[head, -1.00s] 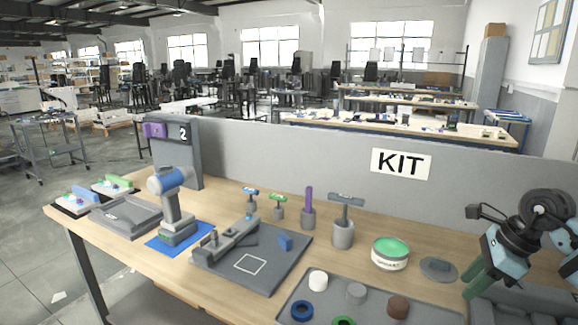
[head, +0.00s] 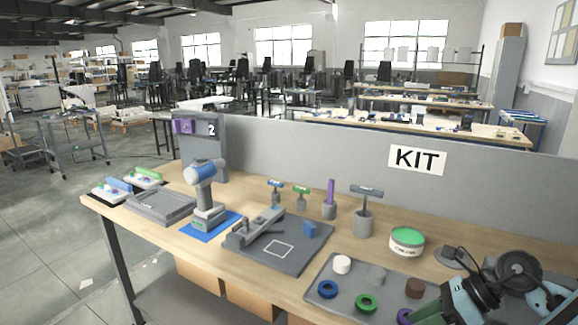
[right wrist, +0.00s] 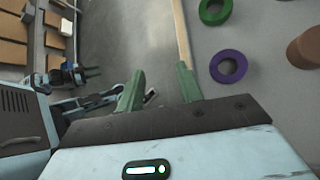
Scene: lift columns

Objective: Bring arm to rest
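My right arm comes in at the lower right of the head view, its gripper (head: 428,314) low by the near right part of the grey parts tray (head: 322,270). In the right wrist view the two green fingers of my right gripper (right wrist: 158,88) stand apart with nothing between them. They point toward the table's front edge and the floor. A purple ring (right wrist: 228,67) and a green ring (right wrist: 215,10) lie to the right of the fingers. My left gripper (right wrist: 88,73) seems to show small at the left of that view; its opening is unclear. It is not in the head view.
The tray also holds white, grey and brown cylinders and a blue ring (head: 327,289). Behind it stand a green-lidded tin (head: 407,243) and a tool in a grey holder (head: 364,222). A grey fixture plate (head: 300,257) lies left of the tray. A grey partition closes the table's back.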

